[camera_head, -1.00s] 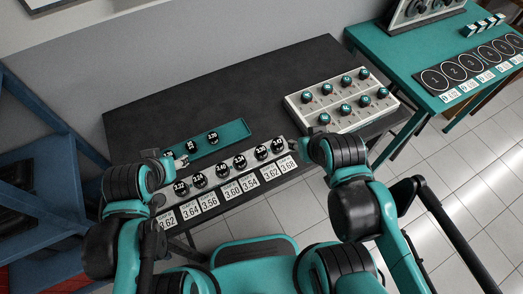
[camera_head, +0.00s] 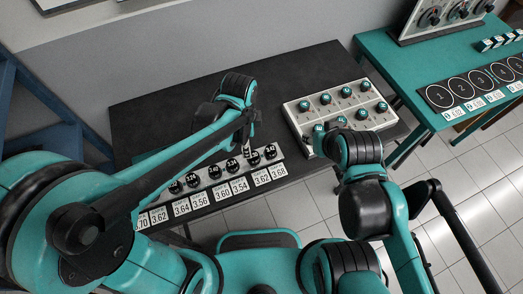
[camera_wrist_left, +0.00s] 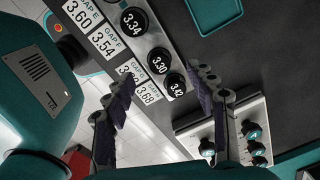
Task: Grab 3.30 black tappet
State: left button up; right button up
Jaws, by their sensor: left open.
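The black 3.30 tappet (camera_wrist_left: 159,61) stands in the light rack (camera_wrist_left: 147,40) between the 3.34 tappet (camera_wrist_left: 133,20) and the 3.42 tappet (camera_wrist_left: 174,86). In the head view it is the second tappet (camera_head: 255,158) from the right end of the row, partly close to my gripper. My left gripper (camera_wrist_left: 162,76) is open and empty, its fingers spread on either side of the rack's end, above the 3.30 and 3.42 tappets. In the head view my left gripper (camera_head: 248,148) hangs just over them. My right gripper (camera_head: 318,132) is near the valve-like block; its jaws are unclear.
Gap labels (camera_head: 240,186) line the rack's front. A grey block with several teal-topped knobs (camera_head: 302,108) stands to the right; its edge also shows in the wrist view. A teal tray (camera_wrist_left: 212,12) lies behind the rack, mostly hidden by my left arm in the head view.

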aim_at(253, 155)
pick_arm(q)
jog(key=shift+d+f+m+g, duration=0.15)
jog(key=shift+d+f+m, duration=0.15)
jog(key=shift+d+m, duration=0.15)
jog(key=shift+d+f+m+g, duration=0.15)
jog(key=shift+d+f+m, duration=0.2)
jog(key=shift+d, duration=0.2)
notch_tip(253, 155, down, 8)
jog(key=b, duration=0.3)
jog(key=shift+a+r, duration=0.15)
jog(key=shift+r, duration=0.05)
jog(key=c, duration=1.3)
